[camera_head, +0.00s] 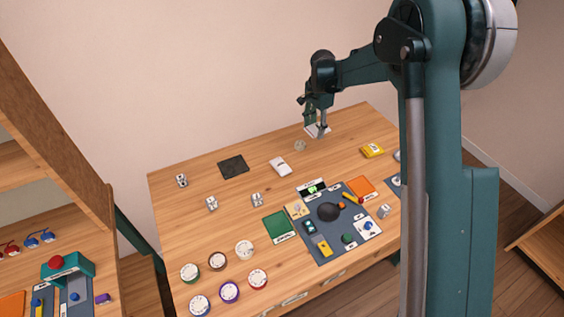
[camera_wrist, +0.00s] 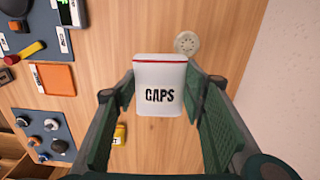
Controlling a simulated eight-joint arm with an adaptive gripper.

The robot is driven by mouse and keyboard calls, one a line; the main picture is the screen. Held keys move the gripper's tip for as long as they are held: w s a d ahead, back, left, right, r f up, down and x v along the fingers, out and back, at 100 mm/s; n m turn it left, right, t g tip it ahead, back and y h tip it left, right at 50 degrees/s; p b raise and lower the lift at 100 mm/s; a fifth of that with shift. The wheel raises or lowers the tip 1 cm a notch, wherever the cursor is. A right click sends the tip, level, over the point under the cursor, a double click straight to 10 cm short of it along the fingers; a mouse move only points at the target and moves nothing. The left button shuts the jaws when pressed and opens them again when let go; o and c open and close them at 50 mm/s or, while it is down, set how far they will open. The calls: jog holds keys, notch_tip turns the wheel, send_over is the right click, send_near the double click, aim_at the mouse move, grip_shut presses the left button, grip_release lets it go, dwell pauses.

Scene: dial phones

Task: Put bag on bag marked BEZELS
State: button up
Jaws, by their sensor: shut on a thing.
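My gripper (camera_head: 318,117) is at the far right part of the table. It is shut on a white bag with a red top line, marked CAPS; the bag (camera_wrist: 160,88) stands out between the green finger pads in the wrist view. The held bag also shows as a white shape below the fingers in the head view (camera_head: 314,131). No marking BEZELS can be read in either view. A small white item (camera_head: 281,167) lies on the table left of the gripper, its label too small to read. A yellow packet (camera_head: 372,150) lies to the right; it also shows in the wrist view (camera_wrist: 119,134).
A pale round dial (camera_head: 300,145) lies close to my gripper. A dark square (camera_head: 233,167) lies further left. A grey mat (camera_head: 326,250) with several parts, a green pad (camera_head: 280,227) and several round dials (camera_head: 229,291) fill the front. The table's back middle is mostly clear.

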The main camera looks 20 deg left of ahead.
notch_tip(320, 180, up, 2)
jog(key=p, duration=0.2)
send_over(278, 165)
jog(key=shift+r+m, duration=0.15)
jog(key=shift+m, duration=0.15)
jog(key=shift+w+f, duration=0.1)
jog(key=shift+f, duration=3.05)
jog(key=shift+f, duration=0.1)
jog(key=shift+f, duration=1.75)
jog(key=shift+f+b, duration=0.15)
jog(key=shift+b, duration=0.2)
jog(key=o, duration=0.9)
